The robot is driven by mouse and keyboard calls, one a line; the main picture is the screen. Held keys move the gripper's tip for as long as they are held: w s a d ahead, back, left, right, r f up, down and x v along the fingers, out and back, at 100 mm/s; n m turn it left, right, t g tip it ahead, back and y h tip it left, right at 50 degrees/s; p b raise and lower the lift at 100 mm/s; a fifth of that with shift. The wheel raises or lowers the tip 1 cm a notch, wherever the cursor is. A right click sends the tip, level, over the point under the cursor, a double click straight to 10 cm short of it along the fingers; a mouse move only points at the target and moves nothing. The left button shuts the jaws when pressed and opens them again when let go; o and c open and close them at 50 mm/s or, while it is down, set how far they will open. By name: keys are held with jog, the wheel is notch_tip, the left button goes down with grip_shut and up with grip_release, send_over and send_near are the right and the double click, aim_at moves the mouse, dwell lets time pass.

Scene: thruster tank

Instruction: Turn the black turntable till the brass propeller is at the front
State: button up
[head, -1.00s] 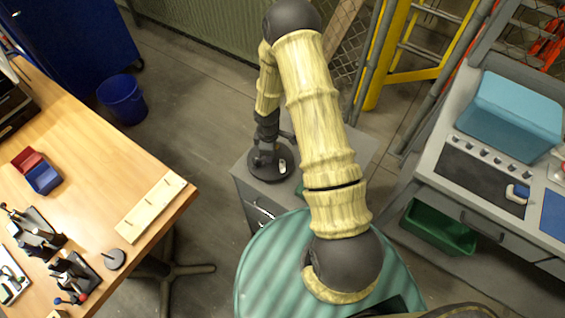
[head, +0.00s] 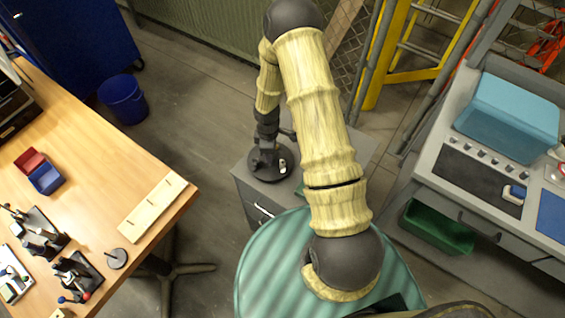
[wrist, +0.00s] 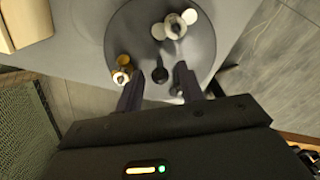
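The black turntable (head: 286,158) is a round disc on top of the grey cabinet, partly hidden by my arm in the head view. In the wrist view the turntable (wrist: 128,28) fills the top middle. The brass propeller (wrist: 121,74) stands near its left edge, beside my left finger. A pale silvery propeller (wrist: 174,26) stands near the top. A dark knob or peg (wrist: 160,74) shows between my fingertips. My gripper (wrist: 159,74) is open, with its fingers apart on either side of that peg; contact cannot be told. Another greyish part is mostly hidden behind the right finger.
A wooden workbench (head: 95,165) is at left, and a grey bench with a blue bin (head: 505,120) is at right. In the wrist view, a beige box (wrist: 28,22) sits at upper left.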

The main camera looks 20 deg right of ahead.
jog(key=shift+r+p, duration=2.85)
jog(key=shift+r, duration=0.95)
jog(key=shift+r, duration=0.35)
jog(key=s+r+m+t, duration=0.1)
jog(key=s+r+m, duration=0.5)
jog(key=r, duration=0.7)
jog(key=s+r+m+t, duration=0.1)
jog(key=s+r+m, duration=0.6)
jog(key=r, duration=0.5)
jog(key=shift+s+r+t, duration=0.3)
jog(key=shift+s+r, duration=0.05)
jog(key=shift+s, duration=0.4)
jog(key=shift+d, duration=0.1)
